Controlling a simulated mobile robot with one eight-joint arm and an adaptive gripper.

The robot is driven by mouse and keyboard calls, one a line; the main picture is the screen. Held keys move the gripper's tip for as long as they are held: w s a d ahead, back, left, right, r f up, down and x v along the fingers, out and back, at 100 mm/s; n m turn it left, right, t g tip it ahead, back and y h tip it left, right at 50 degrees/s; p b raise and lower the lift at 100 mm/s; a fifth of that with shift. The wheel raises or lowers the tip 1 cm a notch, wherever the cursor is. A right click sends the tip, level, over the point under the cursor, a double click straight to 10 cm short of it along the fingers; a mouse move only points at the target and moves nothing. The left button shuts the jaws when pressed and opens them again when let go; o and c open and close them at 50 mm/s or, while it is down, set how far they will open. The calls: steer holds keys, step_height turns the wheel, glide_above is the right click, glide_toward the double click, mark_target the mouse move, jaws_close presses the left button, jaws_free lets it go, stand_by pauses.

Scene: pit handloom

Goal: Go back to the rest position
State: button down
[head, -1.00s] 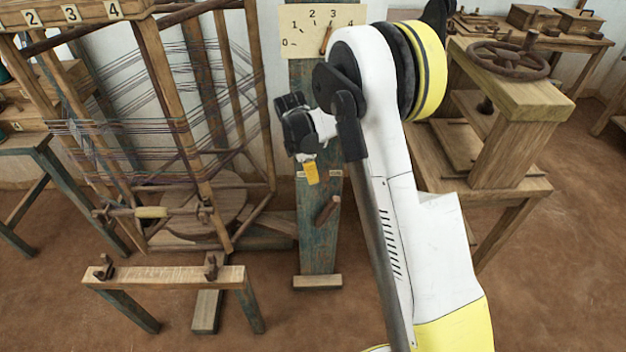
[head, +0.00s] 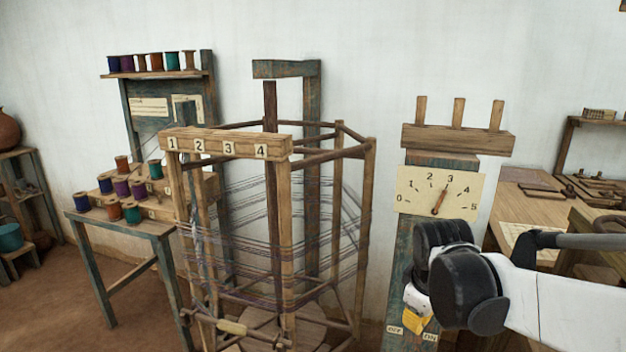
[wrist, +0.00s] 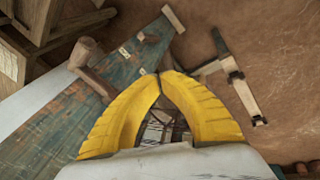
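My gripper (head: 417,320) hangs low at the right in the head view, in front of the blue-green post (head: 400,270) and near its OFF and ON labels. In the wrist view, my gripper's (wrist: 160,75) two yellow ribbed fingers arch together and their tips meet. Nothing shows held between them; the gap below the tips shows only background. A wooden handle (wrist: 85,52) on the post lies to the left of the fingertips, apart from them. My arm reaches in from the right edge of the head view.
A dial board (head: 440,190) with its pointer near 3 sits on the post, below a pegged wooden block (head: 458,139). A threaded warping frame (head: 287,240) stands to the left. A spool table (head: 120,225) is further left. Workbenches (head: 530,205) stand right.

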steer(key=s+a+r+m+t, duration=0.1)
steer(key=s+m, duration=0.3)
steer(key=s, duration=0.3)
steer(key=s+a+r+m+t+y, duration=0.1)
steer(key=s+m, duration=0.3)
steer(key=s, duration=0.4)
steer(key=shift+s+a+m+t, duration=0.2)
steer(key=shift+a+m+t, duration=0.1)
steer(key=shift+t, duration=0.4)
